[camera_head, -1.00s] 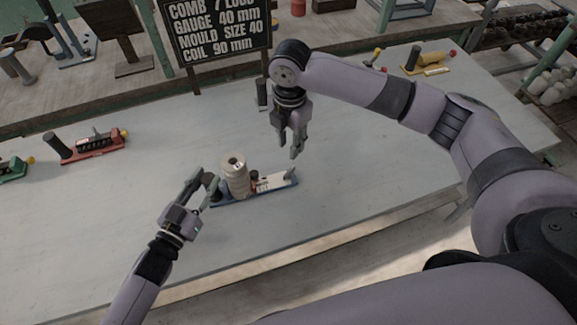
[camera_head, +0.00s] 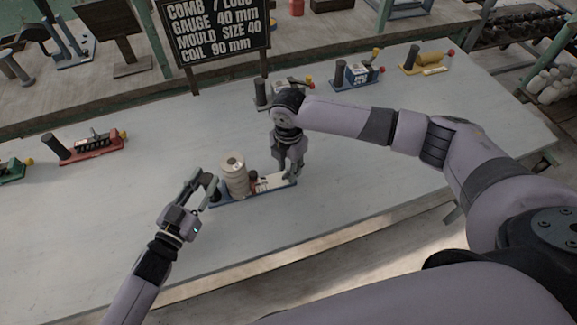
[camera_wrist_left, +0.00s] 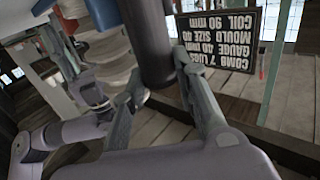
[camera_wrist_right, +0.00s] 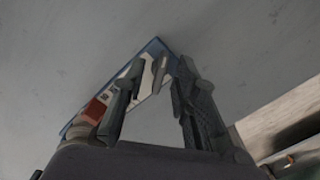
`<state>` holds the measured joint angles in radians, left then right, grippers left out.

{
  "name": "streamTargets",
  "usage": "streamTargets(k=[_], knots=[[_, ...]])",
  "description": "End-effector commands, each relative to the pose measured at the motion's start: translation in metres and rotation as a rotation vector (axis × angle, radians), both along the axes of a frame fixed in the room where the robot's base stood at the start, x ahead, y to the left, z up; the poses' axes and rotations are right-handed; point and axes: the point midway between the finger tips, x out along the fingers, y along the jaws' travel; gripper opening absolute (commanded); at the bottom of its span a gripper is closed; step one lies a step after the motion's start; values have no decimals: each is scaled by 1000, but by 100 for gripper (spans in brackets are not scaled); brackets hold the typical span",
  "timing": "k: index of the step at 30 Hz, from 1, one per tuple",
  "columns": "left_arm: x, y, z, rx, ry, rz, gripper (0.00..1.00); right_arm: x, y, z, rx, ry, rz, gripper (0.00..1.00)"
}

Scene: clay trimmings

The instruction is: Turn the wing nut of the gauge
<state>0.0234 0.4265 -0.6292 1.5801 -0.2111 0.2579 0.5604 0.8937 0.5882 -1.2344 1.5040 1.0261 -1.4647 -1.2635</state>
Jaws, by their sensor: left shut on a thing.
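The gauge is a blue-based fixture (camera_head: 232,201) with a pale scale strip (camera_head: 268,183) and a stacked beige cylinder (camera_head: 233,173). My left gripper (camera_head: 210,184) is at its left end. In the left wrist view my left gripper (camera_wrist_left: 160,88) is shut on a dark upright handle (camera_wrist_left: 151,45). My right gripper (camera_head: 291,176) is over the gauge's right end. In the right wrist view my right gripper (camera_wrist_right: 152,86) is open, fingers apart, with a small grey upright piece (camera_wrist_right: 160,74), likely the wing nut, between or just beyond the tips. Contact is unclear.
A red fixture (camera_head: 88,150) and a green one (camera_head: 12,170) stand at left on the pale table (camera_head: 160,110). Blue (camera_head: 357,76) and yellow (camera_head: 425,61) fixtures stand at the back right. A lettered sign (camera_head: 213,33) stands behind. The table's front edge is near the gauge.

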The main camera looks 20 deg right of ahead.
Motion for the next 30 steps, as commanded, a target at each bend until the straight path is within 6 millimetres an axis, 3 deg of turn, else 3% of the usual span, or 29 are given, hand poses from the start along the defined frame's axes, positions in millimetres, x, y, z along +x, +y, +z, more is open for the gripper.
streamTargets(k=[12,30], knots=[[0,0,0,0,1,0,0,0,0,0,0,0,-1,0],[0,0,0,0,1,0,0,0,0,1,0,0,-36,0]])
